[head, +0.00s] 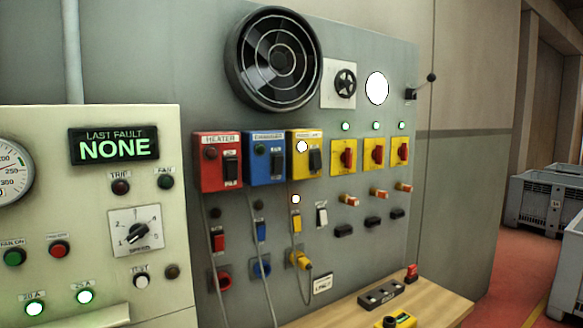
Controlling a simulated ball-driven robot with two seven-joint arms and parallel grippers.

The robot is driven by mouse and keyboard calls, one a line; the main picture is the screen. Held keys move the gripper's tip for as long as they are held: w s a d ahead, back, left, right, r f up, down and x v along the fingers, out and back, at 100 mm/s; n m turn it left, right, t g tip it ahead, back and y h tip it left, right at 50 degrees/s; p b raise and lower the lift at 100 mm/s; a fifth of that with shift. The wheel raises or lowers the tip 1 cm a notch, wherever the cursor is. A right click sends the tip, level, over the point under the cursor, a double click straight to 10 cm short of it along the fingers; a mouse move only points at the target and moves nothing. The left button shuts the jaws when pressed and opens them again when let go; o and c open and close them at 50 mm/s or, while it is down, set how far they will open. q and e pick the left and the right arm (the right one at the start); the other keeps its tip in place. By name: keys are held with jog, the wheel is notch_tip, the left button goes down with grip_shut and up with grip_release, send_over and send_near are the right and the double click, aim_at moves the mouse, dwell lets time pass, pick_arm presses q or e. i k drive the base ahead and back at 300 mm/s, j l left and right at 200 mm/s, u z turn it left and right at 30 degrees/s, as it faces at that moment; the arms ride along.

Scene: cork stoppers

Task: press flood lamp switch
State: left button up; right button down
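The flood lamp box appears to be the yellow box (291,173) on the grey wall panel, right of the blue box; its label is too small to read surely. It carries a glowing white indicator (302,147) and a black switch (315,160). I cannot tell which way the switch is set. Below the box are a small white light (296,199), a yellow switch (297,222) and a yellow plug (301,260) with a cable. Neither of my grippers is in view.
A red heater box (206,178) and a blue box (254,171) adjoin on the left. Yellow-backed red rotary switches (376,152) are to the right, below a bright white disc (377,88). A wooden bench (435,304) juts out below. A cream control cabinet (90,180) stands at left.

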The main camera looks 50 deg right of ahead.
aim_at(316, 155)
jog(key=z, duration=1.75)
jog(key=l, duration=0.05)
